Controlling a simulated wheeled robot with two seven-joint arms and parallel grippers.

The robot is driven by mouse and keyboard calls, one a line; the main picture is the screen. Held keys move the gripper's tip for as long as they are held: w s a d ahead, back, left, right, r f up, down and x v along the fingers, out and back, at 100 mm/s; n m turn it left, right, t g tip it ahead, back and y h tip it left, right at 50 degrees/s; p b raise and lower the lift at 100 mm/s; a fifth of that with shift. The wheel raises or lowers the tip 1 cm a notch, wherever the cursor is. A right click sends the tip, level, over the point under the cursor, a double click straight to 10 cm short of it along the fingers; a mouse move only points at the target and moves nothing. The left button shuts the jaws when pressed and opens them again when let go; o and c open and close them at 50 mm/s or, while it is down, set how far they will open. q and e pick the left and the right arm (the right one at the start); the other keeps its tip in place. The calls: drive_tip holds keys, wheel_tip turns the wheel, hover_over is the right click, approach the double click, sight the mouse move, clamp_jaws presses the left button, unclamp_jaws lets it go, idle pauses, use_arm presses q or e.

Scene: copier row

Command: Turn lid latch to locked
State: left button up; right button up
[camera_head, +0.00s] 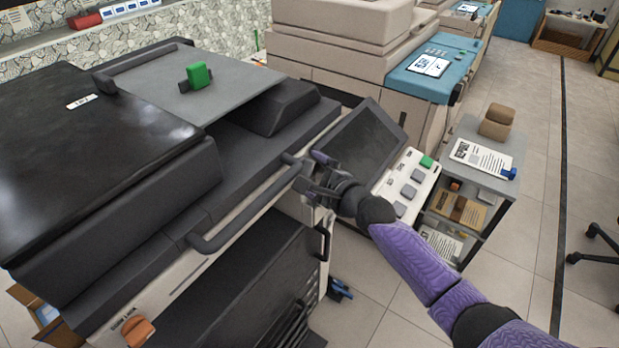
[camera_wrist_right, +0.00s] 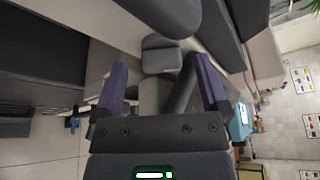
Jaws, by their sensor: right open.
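The large dark copier (camera_head: 85,150) fills the left, its black lid down. A long grey bar handle (camera_head: 235,222) runs along its front edge. An orange knob (camera_head: 138,331) with a small printed label is on the pale front panel at lower left; I cannot tell if it is the lid latch. My right gripper (camera_head: 310,172) is at the far right end of the bar handle, its jaws open. In the right wrist view, the open fingers (camera_wrist_right: 162,72) stand either side of a grey block (camera_wrist_right: 160,54) and dark bar; contact is unclear. My left gripper is out of view.
A tilted dark screen (camera_head: 365,140) and key panel (camera_head: 405,185) stand just beyond my right gripper. A grey shelf cart (camera_head: 475,175) with papers is to the right. A green block (camera_head: 198,76) sits on the copier top. Floor at right is mostly clear.

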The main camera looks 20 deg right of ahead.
drive_tip(key=shift+w+a, duration=0.15)
drive_tip(key=shift+w, duration=0.3)
clamp_jaws()
